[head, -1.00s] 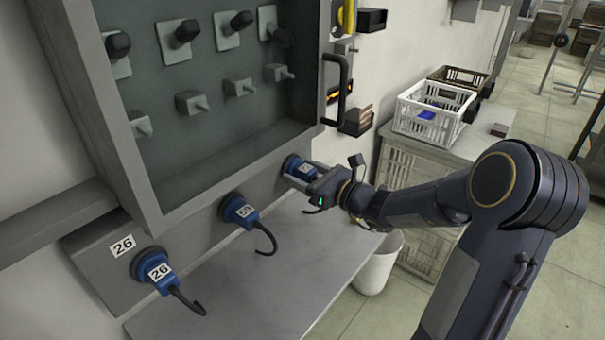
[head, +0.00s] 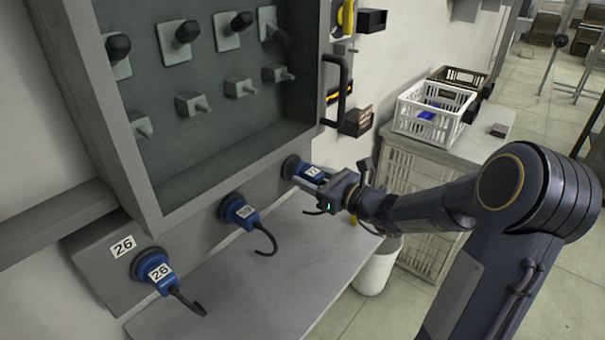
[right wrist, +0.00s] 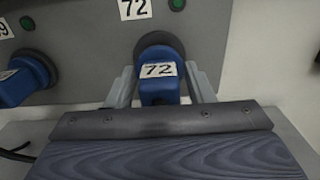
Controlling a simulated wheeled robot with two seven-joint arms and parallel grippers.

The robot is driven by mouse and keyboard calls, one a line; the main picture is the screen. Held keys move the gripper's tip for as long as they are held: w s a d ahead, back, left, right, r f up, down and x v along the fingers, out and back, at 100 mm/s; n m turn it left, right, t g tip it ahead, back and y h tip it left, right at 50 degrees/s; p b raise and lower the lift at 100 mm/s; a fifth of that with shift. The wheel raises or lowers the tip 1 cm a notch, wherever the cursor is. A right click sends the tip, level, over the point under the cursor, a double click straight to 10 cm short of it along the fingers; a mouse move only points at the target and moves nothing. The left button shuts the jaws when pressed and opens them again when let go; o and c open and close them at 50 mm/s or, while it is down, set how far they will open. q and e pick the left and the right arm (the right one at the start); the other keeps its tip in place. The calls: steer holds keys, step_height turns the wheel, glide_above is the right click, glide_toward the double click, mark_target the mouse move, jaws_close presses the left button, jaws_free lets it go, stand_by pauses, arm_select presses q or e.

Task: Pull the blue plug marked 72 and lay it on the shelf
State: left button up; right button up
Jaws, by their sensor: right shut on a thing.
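The blue plug marked 72 (head: 312,173) is in the fingers of my right gripper (head: 318,181), at the right end of the socket panel. In the right wrist view the plug (right wrist: 158,84) sits between the two fingers, its 72 label facing the camera. The dark round socket (head: 290,166) shows behind it. The plug is drawn back from the socket, but I cannot tell whether its tip is fully clear. The grey shelf (head: 245,293) lies below the panel, its visible top bare. My left gripper is not in view.
Two other blue plugs sit in the panel: one in the middle (head: 239,211) and one marked 26 (head: 158,270) at the left, each with a dark cable. A cabinet frame (head: 236,158) juts out above. A white bin (head: 375,268) stands right of the shelf.

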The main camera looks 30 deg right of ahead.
steer(key=shift+v, duration=2)
